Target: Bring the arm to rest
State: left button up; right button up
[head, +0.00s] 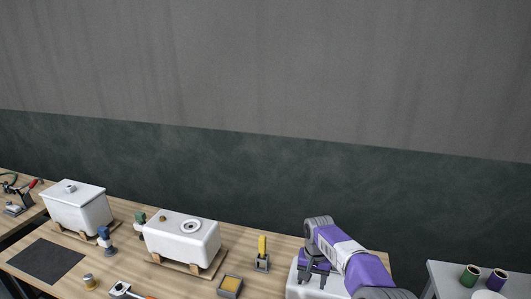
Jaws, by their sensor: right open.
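My right arm comes in from the lower right, in purple, white and grey. Its gripper (314,276) points down over a white block-like thing (297,289) at the front right of the wooden bench (283,248). The jaws are open. The arm hides much of the white thing, and I cannot tell whether the fingers touch it. My left gripper is not in view.
Two white lidded tanks, left (75,208) and middle (182,236), stand on wooden boards. A yellow-handled tool (262,250) in a holder and a small tray (230,286) stand left of the gripper. A grey table (447,276) holds green (470,275) and purple (497,279) cylinders.

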jog(key=s+a+f+n+y, duration=0.1)
jog(key=s+a+f, duration=0.1)
jog(key=s+f, duration=0.6)
jog(key=s+a+f+y, duration=0.15)
jog(key=s+f, duration=0.35)
jog(key=f, duration=0.8)
jog(key=s+a+f+y, duration=0.1)
jog(key=s+f, duration=0.1)
jog(key=s, duration=0.8)
jog(key=s+f+y, duration=0.1)
jog(key=s+f, duration=0.1)
jog(key=s, duration=0.7)
pick_arm(q)
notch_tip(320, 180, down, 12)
jog(key=b, duration=1.2)
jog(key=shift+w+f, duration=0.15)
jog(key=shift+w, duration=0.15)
pick_arm(e)
notch_tip(320, 180, down, 12)
jog(key=shift+f+t, duration=0.25)
jog(key=shift+t, duration=0.05)
jog(key=shift+a+h, duration=0.1)
jog(key=shift+h, duration=0.15)
